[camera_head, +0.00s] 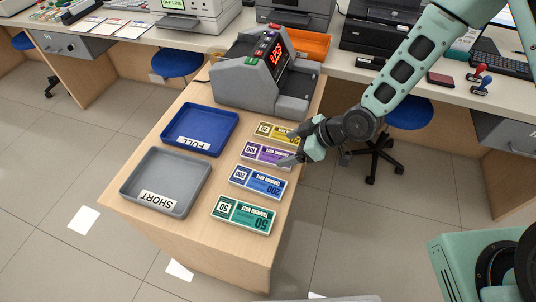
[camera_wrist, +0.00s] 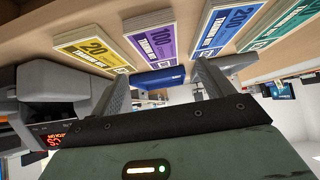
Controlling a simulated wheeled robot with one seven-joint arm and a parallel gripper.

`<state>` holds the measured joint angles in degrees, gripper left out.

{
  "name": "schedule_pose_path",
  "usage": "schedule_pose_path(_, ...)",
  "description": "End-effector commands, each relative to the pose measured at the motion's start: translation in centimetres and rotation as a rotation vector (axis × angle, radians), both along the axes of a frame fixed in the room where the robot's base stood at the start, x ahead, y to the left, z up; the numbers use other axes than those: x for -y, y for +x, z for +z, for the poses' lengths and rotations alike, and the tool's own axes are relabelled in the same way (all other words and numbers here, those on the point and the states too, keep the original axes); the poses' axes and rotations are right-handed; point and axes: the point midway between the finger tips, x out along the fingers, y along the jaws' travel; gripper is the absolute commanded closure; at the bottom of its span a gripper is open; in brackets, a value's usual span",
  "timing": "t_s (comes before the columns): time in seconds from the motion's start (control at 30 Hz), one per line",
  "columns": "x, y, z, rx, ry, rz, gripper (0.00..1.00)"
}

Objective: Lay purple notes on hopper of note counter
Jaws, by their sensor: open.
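The purple notes (camera_head: 262,155) are a flat bundle on the wooden table, between the yellow notes (camera_head: 275,134) and the blue notes (camera_head: 258,182). In the wrist view the purple bundle (camera_wrist: 149,37) shows at the top, beyond my fingers. My gripper (camera_head: 290,148) is at the right end of the purple and yellow bundles, open with nothing between its fingers; its fingers also show in the wrist view (camera_wrist: 163,84). The grey note counter (camera_head: 240,85) with a red lit display stands at the back of the table. Its hopper is hard to make out from here.
Green notes (camera_head: 244,214) lie nearest the table's front. A blue FULL tray (camera_head: 234,131) and a grey SHORT tray (camera_head: 133,171) lie left of the bundles. An orange tray (camera_head: 312,45) and a black printer (camera_head: 375,32) stand on the counter behind.

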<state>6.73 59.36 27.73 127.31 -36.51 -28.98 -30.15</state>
Motion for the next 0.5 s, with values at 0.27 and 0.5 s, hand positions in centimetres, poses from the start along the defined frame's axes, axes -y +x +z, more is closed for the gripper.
schedule_pose_path(0.27,-1.6,0.6,-1.5,0.0,0.0,0.0,0.2)
schedule_pose_path(0.5,-3.8,1.4,-3.5,-0.002,0.0,0.001,0.2)
